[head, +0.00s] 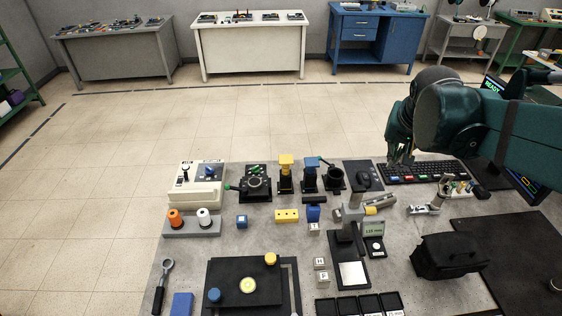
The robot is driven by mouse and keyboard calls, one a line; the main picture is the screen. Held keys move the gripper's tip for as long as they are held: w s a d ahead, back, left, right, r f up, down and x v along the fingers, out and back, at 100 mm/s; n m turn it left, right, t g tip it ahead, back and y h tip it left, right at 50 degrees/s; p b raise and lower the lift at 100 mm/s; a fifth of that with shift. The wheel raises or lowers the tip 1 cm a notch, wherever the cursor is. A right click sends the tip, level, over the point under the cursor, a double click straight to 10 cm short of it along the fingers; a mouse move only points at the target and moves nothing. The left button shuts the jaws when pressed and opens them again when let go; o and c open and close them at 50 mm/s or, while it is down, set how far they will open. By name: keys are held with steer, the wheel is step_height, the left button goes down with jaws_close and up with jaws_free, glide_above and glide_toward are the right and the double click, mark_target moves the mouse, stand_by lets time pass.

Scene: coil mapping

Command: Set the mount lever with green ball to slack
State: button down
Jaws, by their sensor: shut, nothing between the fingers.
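The mount (256,188) is a dark block with a round ring on top, standing at the back of the workbench, left of centre. Its lever ends in a green ball (229,187) and sticks out to the left of the mount, near the cream box. Whether the lever is tight or slack cannot be told at this size. My gripper (400,159) is shut and empty. It hangs above the keyboard at the right, well apart from the mount and pointing down.
A cream control box (197,184) stands just left of the green ball. A yellow-topped post (286,173) and a blue-topped post (310,175) stand right of the mount. A stand with a column (354,220) is nearer. A black keyboard (424,173) lies under my gripper.

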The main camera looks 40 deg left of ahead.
steer(key=a+f+n, duration=0.1)
steer(key=a+f, duration=0.2)
steer(key=a, duration=1.2)
steer(key=n+g+p, duration=0.2)
glide_above(236, 189)
steer(key=w+a, duration=0.2)
steer(key=a, duration=0.2)
step_height(236, 189, down, 17)
steer(key=shift+w+d+r, duration=0.15)
steer(key=shift+w+d, duration=0.05)
steer(key=shift+d, duration=0.05)
step_height(236, 189, down, 10)
steer(key=shift+s, duration=0.15)
steer(key=shift+d, duration=0.15)
